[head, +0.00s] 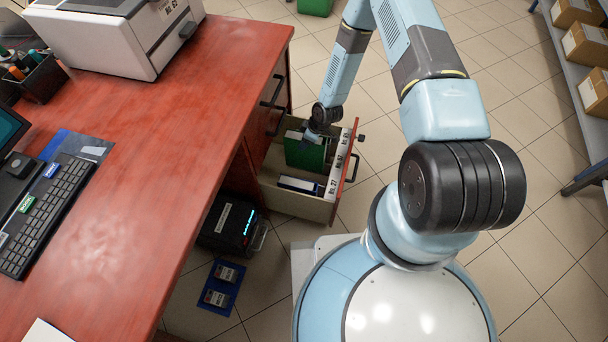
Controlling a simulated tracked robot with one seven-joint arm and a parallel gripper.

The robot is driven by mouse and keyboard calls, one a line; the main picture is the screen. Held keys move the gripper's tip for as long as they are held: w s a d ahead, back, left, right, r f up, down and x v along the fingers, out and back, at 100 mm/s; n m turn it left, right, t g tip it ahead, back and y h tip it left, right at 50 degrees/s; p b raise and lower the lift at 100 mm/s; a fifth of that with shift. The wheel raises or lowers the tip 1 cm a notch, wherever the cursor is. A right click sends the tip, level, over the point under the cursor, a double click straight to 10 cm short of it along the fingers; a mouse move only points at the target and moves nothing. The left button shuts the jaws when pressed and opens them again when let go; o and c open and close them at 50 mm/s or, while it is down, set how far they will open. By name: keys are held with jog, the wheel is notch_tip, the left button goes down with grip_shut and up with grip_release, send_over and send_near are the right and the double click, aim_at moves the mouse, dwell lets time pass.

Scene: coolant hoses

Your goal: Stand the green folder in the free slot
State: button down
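The green folder (306,155) shows upright inside the open desk drawer (317,207), in its middle to far part. My gripper (312,137) reaches down from above to the folder's top edge. The fingers are small and partly hidden by the wrist, so I cannot tell whether they are closed on it. A white and blue folder (299,185) sits nearer in the same drawer, with open space between it and the green one. The drawer's slot dividers are not clear from here. White number labels (333,187) run along the drawer front.
The red desk (150,150) stands left, carrying a printer (115,35), keyboard (47,215) and pen holder (38,78). Shelves with boxes (585,45) stand right.

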aim_at(305, 153)
jog(key=shift+f, duration=5.4)
jog(key=shift+c, duration=2.1)
grip_release()
jog(key=shift+r, duration=0.1)
jog(key=shift+r, duration=0.25)
jog(key=v, duration=1.2)
jog(key=shift+r, duration=0.35)
